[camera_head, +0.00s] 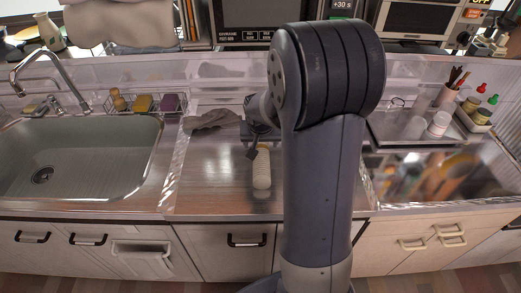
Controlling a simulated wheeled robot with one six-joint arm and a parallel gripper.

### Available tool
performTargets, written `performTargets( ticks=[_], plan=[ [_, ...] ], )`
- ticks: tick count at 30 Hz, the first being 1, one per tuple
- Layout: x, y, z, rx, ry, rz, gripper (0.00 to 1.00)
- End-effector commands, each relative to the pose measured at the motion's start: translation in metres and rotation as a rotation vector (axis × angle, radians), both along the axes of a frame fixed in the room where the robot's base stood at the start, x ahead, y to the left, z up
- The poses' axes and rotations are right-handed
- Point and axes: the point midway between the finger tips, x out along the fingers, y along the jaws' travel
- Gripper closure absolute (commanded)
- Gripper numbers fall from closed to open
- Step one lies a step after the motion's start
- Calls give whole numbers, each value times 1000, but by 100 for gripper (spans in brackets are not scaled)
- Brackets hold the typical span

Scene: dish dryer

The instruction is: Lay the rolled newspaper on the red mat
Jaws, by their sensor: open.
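A pale cream roll (262,173), which looks like the rolled newspaper, lies on the steel counter left of my arm, its long side running from back to front. My gripper (262,149) is open at the far end of the roll, with a dark finger beside that end. I cannot tell whether it touches the roll. My large dark arm covers the counter to the right of it. I see no red mat in this view.
A sink (80,160) with a faucet is at the left. A grey cloth (211,119) lies behind the roll to the left. A rack with sponges (145,103) stands behind the sink. A tray (390,126) with white cups and a utensil holder (446,96) are at the right.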

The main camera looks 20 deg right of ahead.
Motion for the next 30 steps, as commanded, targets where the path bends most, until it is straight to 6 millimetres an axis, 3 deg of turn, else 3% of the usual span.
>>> performTargets(
  ticks=[9, 18, 30],
  plan=[
    [14, -7, -34, 0, 2, -1, 31],
    [16, -7, -37, 0, 0, 0, 31],
    [15, -7, -36, 0, 0, 0, 63]
  ],
)
